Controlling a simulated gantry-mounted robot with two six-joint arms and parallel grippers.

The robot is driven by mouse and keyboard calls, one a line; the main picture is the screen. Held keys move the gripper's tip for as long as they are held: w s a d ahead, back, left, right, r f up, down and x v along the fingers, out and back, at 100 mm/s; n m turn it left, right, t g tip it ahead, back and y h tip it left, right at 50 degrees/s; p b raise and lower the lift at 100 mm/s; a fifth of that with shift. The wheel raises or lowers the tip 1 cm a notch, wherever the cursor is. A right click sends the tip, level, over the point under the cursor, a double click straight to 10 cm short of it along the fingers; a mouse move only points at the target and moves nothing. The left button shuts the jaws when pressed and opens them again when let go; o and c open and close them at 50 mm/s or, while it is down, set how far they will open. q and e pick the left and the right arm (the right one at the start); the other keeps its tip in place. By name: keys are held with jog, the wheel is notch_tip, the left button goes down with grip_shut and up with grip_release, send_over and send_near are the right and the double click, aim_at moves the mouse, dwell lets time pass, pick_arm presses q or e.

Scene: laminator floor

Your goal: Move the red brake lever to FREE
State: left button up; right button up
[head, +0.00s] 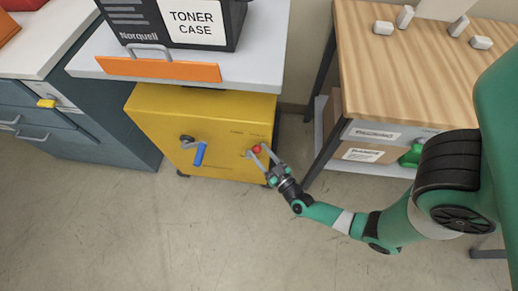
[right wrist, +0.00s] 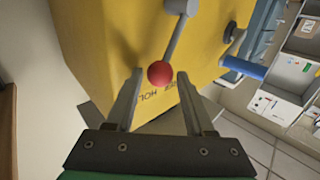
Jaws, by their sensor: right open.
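The red brake lever ends in a red ball (head: 257,149) on the front of the yellow cabinet (head: 222,105), near its right edge. In the right wrist view the red ball (right wrist: 160,74) sits at the end of a grey arm that runs up to a pivot on the yellow face. Lettering that seems to read HOLD is printed close to the ball; no FREE mark can be read. My right gripper (right wrist: 160,80) is open, with one finger on each side of the ball and visible gaps between. My left gripper is not in view.
A blue-handled crank (head: 200,154) sticks out left of the lever. A wooden-topped bench (head: 400,75) stands to the right, blue drawers (head: 60,125) to the left. The floor in front is clear.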

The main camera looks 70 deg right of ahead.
jog(key=shift+s+a, duration=0.1)
jog(key=shift+c, duration=1)
grip_shut()
dwell(0.3)
